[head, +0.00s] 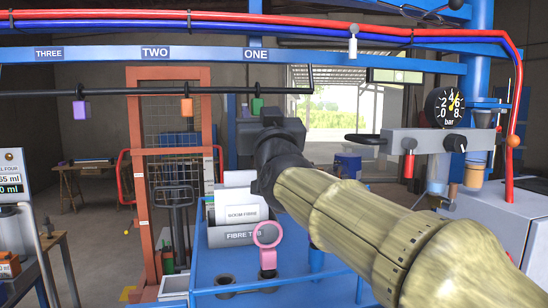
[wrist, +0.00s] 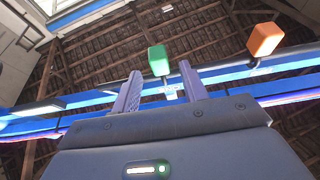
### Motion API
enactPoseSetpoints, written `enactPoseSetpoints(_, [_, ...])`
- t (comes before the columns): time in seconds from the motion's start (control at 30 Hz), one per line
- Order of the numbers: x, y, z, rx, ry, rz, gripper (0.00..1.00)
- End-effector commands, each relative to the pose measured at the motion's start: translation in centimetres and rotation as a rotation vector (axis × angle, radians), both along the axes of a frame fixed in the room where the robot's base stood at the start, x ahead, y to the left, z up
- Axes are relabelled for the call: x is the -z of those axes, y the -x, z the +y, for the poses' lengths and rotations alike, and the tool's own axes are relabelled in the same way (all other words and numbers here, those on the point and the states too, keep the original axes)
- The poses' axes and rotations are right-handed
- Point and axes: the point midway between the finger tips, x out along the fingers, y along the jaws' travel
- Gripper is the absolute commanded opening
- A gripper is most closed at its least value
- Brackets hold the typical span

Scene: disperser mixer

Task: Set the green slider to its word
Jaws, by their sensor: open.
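The green slider (head: 257,105) hangs from a black rail (head: 130,92), just right of below the word ONE (head: 256,55) on the blue beam. The orange slider (head: 186,106) hangs near below TWO (head: 155,53), and the purple slider (head: 79,109) hangs right of below THREE (head: 48,54). My gripper (head: 271,116) is just below and right of the green slider in the head view; its fingers are hard to make out there. In the wrist view my gripper (wrist: 161,88) is open, with the green slider (wrist: 158,60) beyond and between its fingertips. The orange slider (wrist: 265,38) is off to the right.
A FIBRE TUB (head: 240,236) with white packs and a pink ring-topped part (head: 267,240) stand on the blue bench. A bar gauge (head: 445,107) and grey bracket (head: 430,141) are at the right. Red and blue hoses run above the beam.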

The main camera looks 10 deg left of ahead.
Motion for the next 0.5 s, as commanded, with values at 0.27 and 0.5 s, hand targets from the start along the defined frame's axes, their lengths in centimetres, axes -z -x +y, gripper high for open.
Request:
enactPoseSetpoints(0.27, [2.4, 4.5, -2.4, 0.001, -0.002, 0.0, 0.44])
enactPoseSetpoints(0.5, [4.1, 8.2, -4.3, 0.001, -0.001, -0.001, 0.44])
